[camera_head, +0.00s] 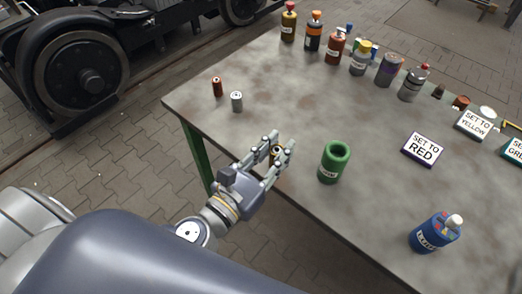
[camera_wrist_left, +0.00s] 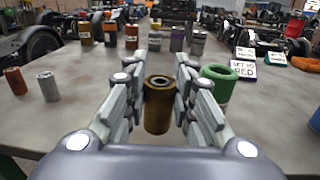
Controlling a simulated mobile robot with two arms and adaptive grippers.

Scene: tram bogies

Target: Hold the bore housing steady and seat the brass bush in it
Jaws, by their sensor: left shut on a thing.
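The brass bush (camera_wrist_left: 158,112) is a short brown-gold hollow cylinder, upright between the fingers of my left gripper (camera_head: 277,150). The gripper is shut on it near the table's front edge; in the head view the fingers hide most of the bush. The green bore housing (camera_head: 334,163) is a cylinder with an open round bore on top and a small label on its side. It stands upright on the table, just right of the gripper and apart from it. The housing also shows in the left wrist view (camera_wrist_left: 219,88), partly behind the right finger. My right gripper is not in view.
A copper cylinder (camera_head: 217,87) and a grey cylinder (camera_head: 237,101) stand at the table's left. Several bottles and cans line the back. A "SET TO RED" sign (camera_head: 423,150) and a blue bottle (camera_head: 433,233) are to the right. The table (camera_head: 290,90) is clear behind the gripper.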

